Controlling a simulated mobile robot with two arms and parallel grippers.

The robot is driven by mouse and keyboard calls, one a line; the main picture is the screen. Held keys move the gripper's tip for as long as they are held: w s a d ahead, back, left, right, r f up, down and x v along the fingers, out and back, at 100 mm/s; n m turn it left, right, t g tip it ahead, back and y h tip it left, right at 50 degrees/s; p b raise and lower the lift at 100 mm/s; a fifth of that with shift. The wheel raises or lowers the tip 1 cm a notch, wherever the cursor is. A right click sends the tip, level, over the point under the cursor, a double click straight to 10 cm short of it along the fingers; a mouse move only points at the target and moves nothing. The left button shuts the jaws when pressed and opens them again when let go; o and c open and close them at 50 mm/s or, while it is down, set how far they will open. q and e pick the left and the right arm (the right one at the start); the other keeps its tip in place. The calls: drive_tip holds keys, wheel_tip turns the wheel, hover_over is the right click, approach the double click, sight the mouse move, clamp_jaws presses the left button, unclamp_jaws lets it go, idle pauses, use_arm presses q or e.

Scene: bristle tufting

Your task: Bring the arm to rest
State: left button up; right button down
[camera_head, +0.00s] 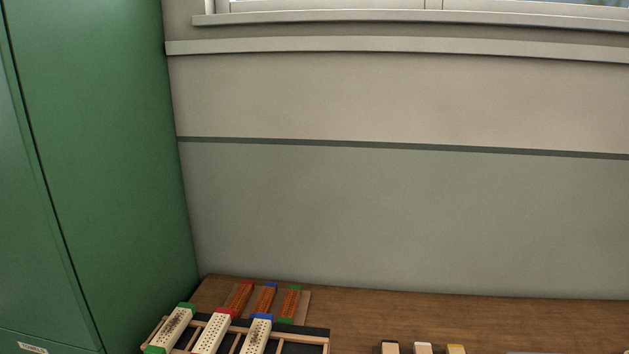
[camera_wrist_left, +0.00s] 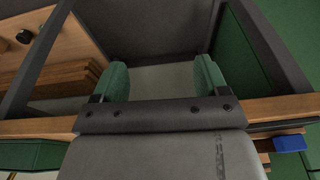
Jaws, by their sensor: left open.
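My left gripper (camera_wrist_left: 161,78) shows in the left wrist view, with its two green finger pads spread apart and nothing between them. Below it are dark and grey surfaces, wooden bars and green panels. Neither arm shows in the head view, and my right gripper is in no view.
In the head view a wooden bench (camera_head: 370,317) runs along the wall. A rack (camera_head: 318,333) holds drilled pale blocks with green, red and blue ends. Brown-bristled pieces (camera_head: 265,299) lie behind it, and more blocks (camera_head: 422,348) stand right. A green cabinet (camera_head: 100,150) stands left.

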use_arm(q)
drive_tip(key=s+a+f+g, duration=0.1)
drive_tip(key=s+f, duration=0.3)
drive_tip(key=f, duration=0.5)
drive_tip(key=s+f, duration=0.3)
drive_tip(key=f, duration=0.6)
drive_tip(key=s+a+f, duration=0.2)
drive_tip(key=s+f, duration=0.5)
drive_tip(key=s, duration=0.3)
drive_tip(key=shift+s+f+g, duration=0.2)
drive_tip(key=shift+s+g, duration=0.1)
